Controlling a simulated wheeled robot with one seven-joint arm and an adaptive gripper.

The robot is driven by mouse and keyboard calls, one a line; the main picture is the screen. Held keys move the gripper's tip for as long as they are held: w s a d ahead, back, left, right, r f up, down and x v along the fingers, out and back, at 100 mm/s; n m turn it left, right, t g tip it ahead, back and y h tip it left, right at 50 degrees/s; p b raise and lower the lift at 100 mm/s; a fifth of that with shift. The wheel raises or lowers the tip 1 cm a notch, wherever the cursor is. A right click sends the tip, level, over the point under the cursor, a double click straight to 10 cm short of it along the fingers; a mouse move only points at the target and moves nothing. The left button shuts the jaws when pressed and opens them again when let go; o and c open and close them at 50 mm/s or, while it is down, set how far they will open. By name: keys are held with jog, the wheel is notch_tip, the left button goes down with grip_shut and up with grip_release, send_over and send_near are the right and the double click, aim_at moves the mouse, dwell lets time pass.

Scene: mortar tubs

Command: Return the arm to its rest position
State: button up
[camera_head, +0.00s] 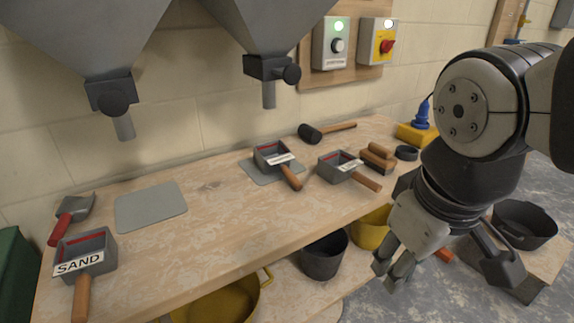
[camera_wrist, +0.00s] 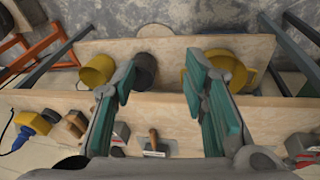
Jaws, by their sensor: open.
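My arm hangs at the right of the head view, with my gripper (camera_head: 446,266) pointing down in front of the bench's front edge. Its fingers are spread wide, with nothing between them. In the wrist view my gripper (camera_wrist: 160,84) shows two teal-padded fingers well apart and empty. Beyond the fingers lie the bench edge and the lower shelf with tubs. The fingers appear clear of the bench and tubs, though the exact gap cannot be told.
The wooden bench (camera_head: 215,218) carries a SAND scoop (camera_head: 88,252), two more box scoops (camera_head: 270,156) (camera_head: 338,168), a mallet (camera_head: 311,133) and a brush (camera_head: 377,157). Yellow (camera_head: 369,232) and dark (camera_head: 325,258) tubs stand below. A black bucket (camera_head: 523,226) is at right. Hoppers (camera_head: 88,40) hang above.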

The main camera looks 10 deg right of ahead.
jog(key=s+a+m+g+y, duration=0.1)
jog(key=s+a+m, duration=0.1)
jog(key=s, duration=0.4)
jog(key=shift+s+a+f+m+g, duration=0.2)
jog(key=shift+s+a+m+g, duration=0.15)
jog(key=shift+a, duration=0.2)
notch_tip(320, 180, up, 18)
jog(key=t+p, duration=0.3)
jog(key=p, duration=1.3)
